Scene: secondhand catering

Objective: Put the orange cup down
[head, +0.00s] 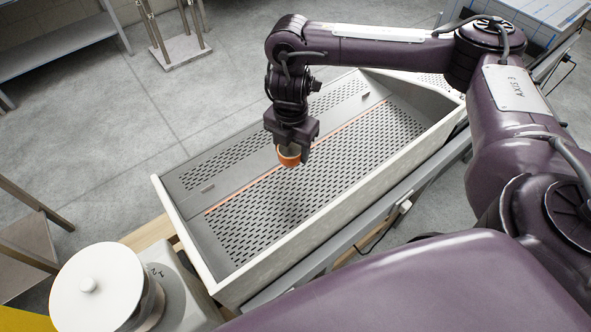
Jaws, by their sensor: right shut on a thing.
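A small orange cup (288,159) with a pale inside hangs in my right gripper (290,150). The gripper points down and is shut on the cup, with fingers at its sides. The cup looks held above the perforated grey floor of a long white-rimmed trough (170,206); a faint dark patch shows on the floor below it. The exact height of the cup above the floor is hard to tell. My left gripper is not in the head view.
Metal shelving (55,40) and a metal stand (180,48) are on the floor behind. The trough's perforated floor is mostly bare, with raised side walls.

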